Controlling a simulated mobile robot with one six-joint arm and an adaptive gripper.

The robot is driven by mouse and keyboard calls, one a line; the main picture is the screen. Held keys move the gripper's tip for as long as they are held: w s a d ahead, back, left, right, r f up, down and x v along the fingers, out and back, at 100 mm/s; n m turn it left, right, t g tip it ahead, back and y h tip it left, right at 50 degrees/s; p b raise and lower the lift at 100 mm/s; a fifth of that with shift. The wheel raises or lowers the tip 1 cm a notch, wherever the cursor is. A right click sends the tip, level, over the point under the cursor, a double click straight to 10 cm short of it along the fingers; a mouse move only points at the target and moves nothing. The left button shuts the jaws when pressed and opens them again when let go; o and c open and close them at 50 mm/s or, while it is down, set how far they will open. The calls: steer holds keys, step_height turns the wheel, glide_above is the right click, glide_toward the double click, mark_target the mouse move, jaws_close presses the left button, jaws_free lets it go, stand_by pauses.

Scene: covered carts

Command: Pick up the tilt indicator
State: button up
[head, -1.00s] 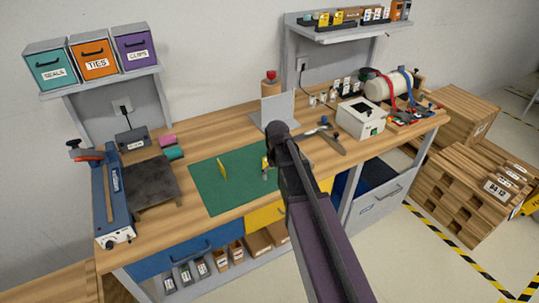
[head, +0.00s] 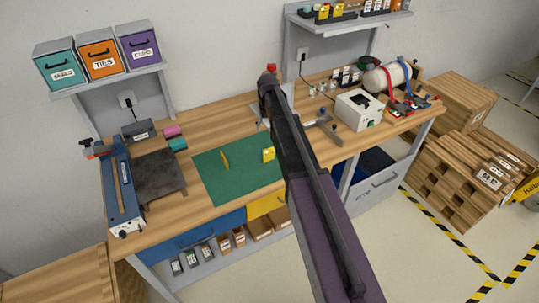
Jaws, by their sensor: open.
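One piece (head: 225,160) is thin and seen nearly edge-on. The other piece (head: 268,155) shows a broader face, just left of my arm. More yellow pieces stand in a dark rack (head: 335,17) on the upper right shelf. I cannot tell from this view which piece is the tilt indicator. My dark arm reaches up from the bottom right across the bench. My gripper's fingertips do not show; the arm hides the area behind it, including part of the mat's right side.
A blue sealer-like device (head: 122,190) and a dark plate (head: 160,177) occupy the bench's left. A white printer-like box (head: 359,110) and a roll (head: 385,79) with straps stand at right. Labelled bins (head: 99,60) sit on the left shelf. Wooden crates (head: 465,180) stand right of the bench.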

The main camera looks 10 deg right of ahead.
steer(key=shift+f, duration=0.1)
steer(key=b, duration=0.9)
glide_toward(269, 161)
steer(key=shift+w+a+r, duration=0.1)
steer(key=shift+w+r, duration=0.3)
steer(key=shift+f, duration=0.1)
steer(key=f+b, duration=0.2)
steer(key=f, duration=0.1)
steer(key=shift+s+b, duration=0.25)
steer(key=shift+b, duration=0.15)
steer(key=shift+f+b, duration=1)
steer(key=c, duration=0.6)
steer(key=shift+c, duration=0.6)
steer(key=shift+r, duration=0.2)
